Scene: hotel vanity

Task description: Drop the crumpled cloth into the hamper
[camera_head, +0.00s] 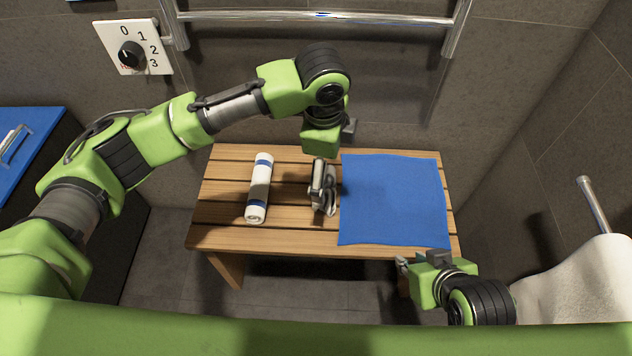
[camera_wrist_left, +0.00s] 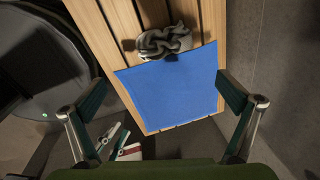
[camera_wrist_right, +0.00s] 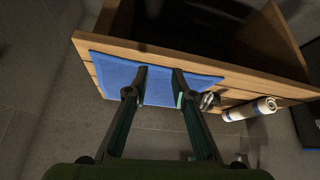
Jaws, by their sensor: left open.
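The crumpled cloth (camera_head: 324,188), whitish and dark grey, lies on the wooden bench against the left edge of a blue cloth. It also shows in the left wrist view (camera_wrist_left: 163,42) and, small, beyond the right fingers in the right wrist view (camera_wrist_right: 208,101). My left gripper (camera_head: 328,142) is open above the back of the bench, apart from the cloth; its fingers stand wide in its wrist view. My right gripper (camera_head: 420,262) is open with a modest gap, near the bench's front right corner, and holds nothing visible. I cannot make out the hamper.
A flat blue cloth (camera_head: 394,199) covers the right part of the bench (camera_head: 215,236). A rolled white towel (camera_head: 260,187) with blue bands lies to the left. A metal rail (camera_head: 315,18) runs along the back wall. A white towel (camera_head: 590,285) hangs at the right.

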